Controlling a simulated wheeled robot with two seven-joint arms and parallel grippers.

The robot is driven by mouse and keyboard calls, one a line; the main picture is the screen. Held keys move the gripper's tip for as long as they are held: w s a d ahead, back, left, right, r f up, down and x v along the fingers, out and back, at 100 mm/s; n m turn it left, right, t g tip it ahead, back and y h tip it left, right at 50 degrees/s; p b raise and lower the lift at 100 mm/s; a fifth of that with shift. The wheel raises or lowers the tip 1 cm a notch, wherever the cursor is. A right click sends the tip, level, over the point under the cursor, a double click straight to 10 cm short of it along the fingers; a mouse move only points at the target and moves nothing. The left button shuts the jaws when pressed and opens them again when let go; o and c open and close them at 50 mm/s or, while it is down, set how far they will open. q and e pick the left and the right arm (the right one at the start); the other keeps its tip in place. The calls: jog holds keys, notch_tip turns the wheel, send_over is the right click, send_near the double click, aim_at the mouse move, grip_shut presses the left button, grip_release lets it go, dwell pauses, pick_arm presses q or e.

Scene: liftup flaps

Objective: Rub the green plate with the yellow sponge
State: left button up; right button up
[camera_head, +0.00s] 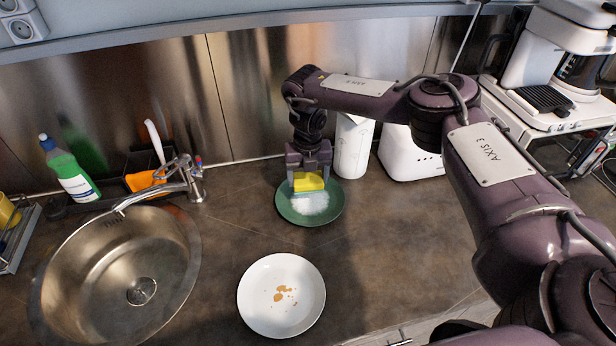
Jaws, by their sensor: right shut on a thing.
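The green plate (333,208) lies on the dark counter at the back middle. A white patch (309,204) covers its middle. My right gripper (308,178) is over the plate, pointing down and shut on the yellow sponge (308,183). The sponge is at the back part of the white patch; I cannot tell whether it touches the plate. The back of the plate is partly hidden by the gripper and sponge. My left gripper is not in view.
A white plate (257,312) with brown crumbs lies in front. A steel sink (100,262) with a faucet (170,187) is at left, beside a green bottle (72,172). A paper roll (352,150) and a white appliance (404,158) stand behind the green plate.

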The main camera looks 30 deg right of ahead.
jog(key=shift+r, duration=0.1)
notch_tip(320, 180, up, 3)
jog(key=shift+p, duration=1.25)
